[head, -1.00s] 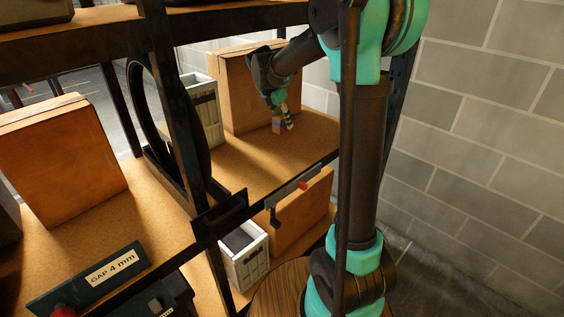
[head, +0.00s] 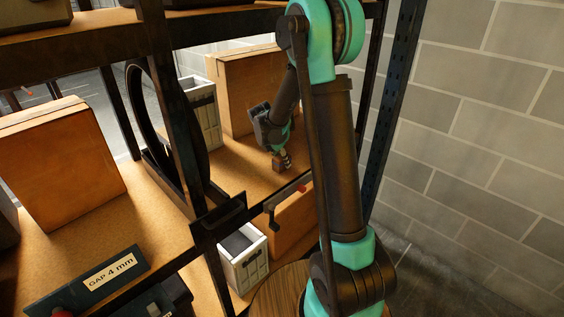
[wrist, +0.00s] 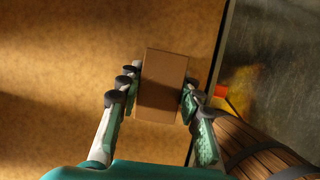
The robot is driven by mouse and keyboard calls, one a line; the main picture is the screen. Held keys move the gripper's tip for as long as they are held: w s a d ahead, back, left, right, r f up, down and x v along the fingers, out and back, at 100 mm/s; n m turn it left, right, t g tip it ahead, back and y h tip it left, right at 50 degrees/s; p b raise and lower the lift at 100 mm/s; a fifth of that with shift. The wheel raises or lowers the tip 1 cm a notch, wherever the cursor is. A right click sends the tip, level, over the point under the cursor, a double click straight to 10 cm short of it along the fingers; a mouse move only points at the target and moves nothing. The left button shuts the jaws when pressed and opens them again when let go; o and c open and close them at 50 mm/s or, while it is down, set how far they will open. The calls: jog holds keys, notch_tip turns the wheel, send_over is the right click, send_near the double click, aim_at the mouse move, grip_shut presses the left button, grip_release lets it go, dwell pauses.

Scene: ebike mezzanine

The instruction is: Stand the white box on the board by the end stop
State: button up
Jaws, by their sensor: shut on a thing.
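My gripper (head: 283,157) is shut on a small brown box (wrist: 162,84), with fingers on both its sides in the wrist view. In the head view the held box (head: 279,165) shows small and partly covered by the fingers, over the right part of the wooden shelf (head: 240,172). I cannot tell whether it touches the shelf. No plainly white small box shows. A dark plate labelled "GAP 4 mm" (head: 108,272) lies at the lower left. I cannot make out a board or an end stop for certain.
A large carton (head: 240,85) and a pale grey crate (head: 202,112) stand behind on the shelf. A dark upright (head: 172,100) and wheel-like ring stand left. A red-tipped lever (head: 285,199) is at the shelf's front edge. Another crate (head: 243,262) stands below.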

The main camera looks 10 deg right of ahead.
jog(key=shift+f, duration=0.25)
jog(key=o, duration=1.2)
jog(key=shift+f, duration=0.1)
jog(key=v, duration=1.2)
jog(key=s+d+f+m+y, duration=0.2)
jog(key=s+d+f+m, duration=0.2)
jog(key=s+m, duration=0.8)
jog(key=s+d+f+m+t+y, duration=0.1)
jog(key=s+d+f+m, duration=0.3)
jog(key=s+m, duration=0.9)
jog(key=s, duration=0.2)
jog(key=shift+s+f+y, duration=0.25)
jog(key=shift+s+y, duration=0.1)
jog(key=shift+y, duration=0.05)
